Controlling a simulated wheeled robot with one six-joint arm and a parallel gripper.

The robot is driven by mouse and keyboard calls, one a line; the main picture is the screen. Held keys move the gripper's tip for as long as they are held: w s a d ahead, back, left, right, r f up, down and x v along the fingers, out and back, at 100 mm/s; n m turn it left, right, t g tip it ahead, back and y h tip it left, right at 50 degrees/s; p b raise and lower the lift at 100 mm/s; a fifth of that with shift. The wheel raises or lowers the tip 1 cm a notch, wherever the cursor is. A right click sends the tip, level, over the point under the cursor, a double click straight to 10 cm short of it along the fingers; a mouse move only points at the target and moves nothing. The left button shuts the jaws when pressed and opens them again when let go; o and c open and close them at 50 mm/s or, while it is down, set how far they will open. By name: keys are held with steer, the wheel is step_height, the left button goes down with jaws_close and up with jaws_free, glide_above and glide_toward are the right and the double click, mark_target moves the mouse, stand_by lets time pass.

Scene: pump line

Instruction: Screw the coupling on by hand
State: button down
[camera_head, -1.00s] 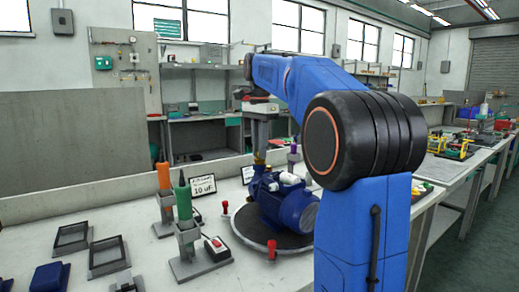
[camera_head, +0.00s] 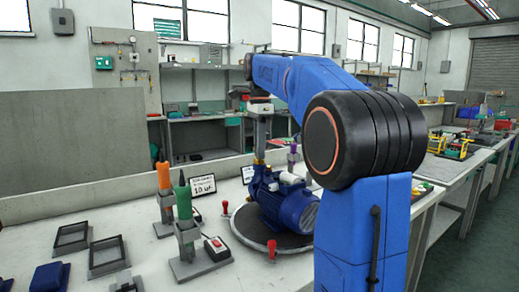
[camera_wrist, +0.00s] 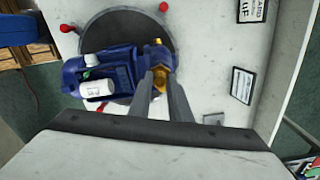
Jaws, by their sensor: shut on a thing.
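The blue pump (camera_head: 290,203) lies on a dark round plate (camera_head: 243,232) on the bench. It also shows in the wrist view (camera_wrist: 118,66), with a white cylinder on its side. The brass coupling (camera_head: 259,157) is at the top of the pump's left end; it also shows between the fingers in the wrist view (camera_wrist: 160,80). My gripper (camera_head: 260,148) points down from above and is shut on the coupling. The fingers hide part of it, and I cannot see its thread or how it seats on the port.
Red-knobbed handles (camera_head: 271,248) stand around the plate's rim. Left of it are a green-handled tool in a grey stand (camera_head: 184,215), an orange-handled tool (camera_head: 163,180), a red-button box (camera_head: 216,248) and empty frames (camera_head: 107,256). A small sign (camera_head: 203,186) stands behind.

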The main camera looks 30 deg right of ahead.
steer(key=shift+m, duration=1.8)
steer(key=c, duration=1.7)
jaws_free()
steer(key=shift+n, duration=1.8)
steer(key=shift+n, duration=1.7)
